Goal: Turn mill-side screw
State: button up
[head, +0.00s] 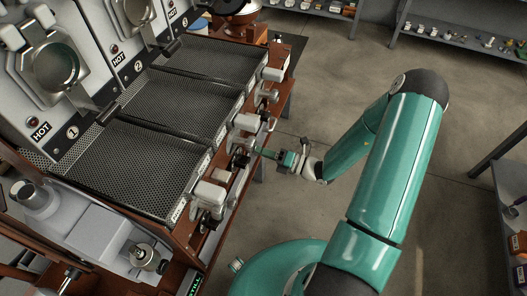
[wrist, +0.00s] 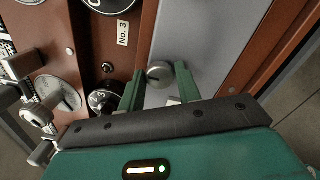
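A round silver slotted screw head (wrist: 160,74) shows in the wrist view on a grey panel (wrist: 208,38). My gripper (wrist: 160,70) has its two green fingers apart, one on each side of the screw head. The gaps at the fingertips are very small, and I cannot tell whether either finger touches it. In the head view my gripper (head: 264,152) reaches left towards the roaster's front edge, between the grey front fittings. The screw itself cannot be made out there. Which screw is the mill-side one is not marked in these frames.
A black knob (wrist: 103,100) sits close left of my left finger, with a white dial (wrist: 62,97) beyond it. Perforated trays (head: 128,168) and grey handle blocks (head: 210,193) line the roaster's front. The floor (head: 330,60) at right is open.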

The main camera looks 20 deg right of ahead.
jog(key=shift+o, duration=1.3)
jog(key=v, duration=1.3)
jog(key=shift+s+d, duration=0.25)
jog(key=shift+d, duration=0.1)
